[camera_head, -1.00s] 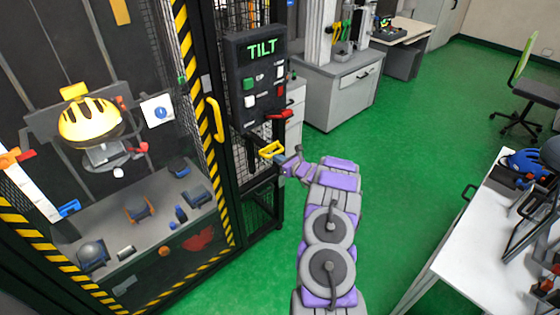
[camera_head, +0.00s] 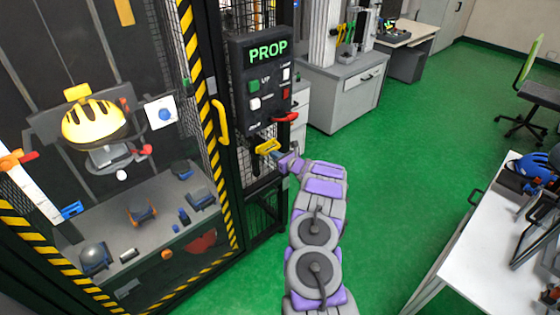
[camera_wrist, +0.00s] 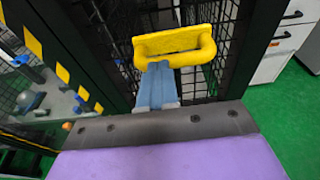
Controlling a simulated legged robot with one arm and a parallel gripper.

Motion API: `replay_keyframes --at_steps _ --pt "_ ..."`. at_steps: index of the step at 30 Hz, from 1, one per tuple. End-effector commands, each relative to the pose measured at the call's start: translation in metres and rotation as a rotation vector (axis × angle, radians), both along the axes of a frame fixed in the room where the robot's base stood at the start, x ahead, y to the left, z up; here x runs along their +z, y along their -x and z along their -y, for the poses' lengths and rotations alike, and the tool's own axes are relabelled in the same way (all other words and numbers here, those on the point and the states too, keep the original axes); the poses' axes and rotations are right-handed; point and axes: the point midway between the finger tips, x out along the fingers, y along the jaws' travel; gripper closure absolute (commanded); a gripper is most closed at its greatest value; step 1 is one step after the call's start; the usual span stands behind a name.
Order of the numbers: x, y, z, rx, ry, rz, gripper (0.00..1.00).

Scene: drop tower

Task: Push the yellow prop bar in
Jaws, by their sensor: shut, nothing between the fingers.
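The yellow prop bar (camera_head: 267,146) sticks out of the tower's frame below the control box. In the wrist view its looped yellow handle (camera_wrist: 175,45) is right in front of my gripper (camera_wrist: 157,72). The blue fingers are shut with nothing between them, and their tips are at the handle's near bar, seemingly touching it. In the head view my gripper (camera_head: 281,158) reaches the handle from the lower right. The control box (camera_head: 262,80) shows green letters reading "PROP".
A red lever (camera_head: 285,117) sits just above the handle. The caged tower's door has a yellow handle (camera_head: 220,122). A grey cabinet (camera_head: 342,95) stands behind. A white table (camera_head: 470,255) is at the right. The green floor between is clear.

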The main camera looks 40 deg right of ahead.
Motion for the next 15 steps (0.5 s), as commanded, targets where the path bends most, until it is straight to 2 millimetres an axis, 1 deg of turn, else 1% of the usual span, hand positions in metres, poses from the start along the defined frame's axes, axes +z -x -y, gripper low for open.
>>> replay_keyframes --at_steps 5,9,15 --pt "0.007 0.032 0.008 -0.005 -0.004 0.0 1.0" --pt "0.014 0.061 0.011 -0.006 -0.007 -0.003 1.0" --pt "0.019 0.1 0.019 -0.006 -0.006 -0.006 1.0"
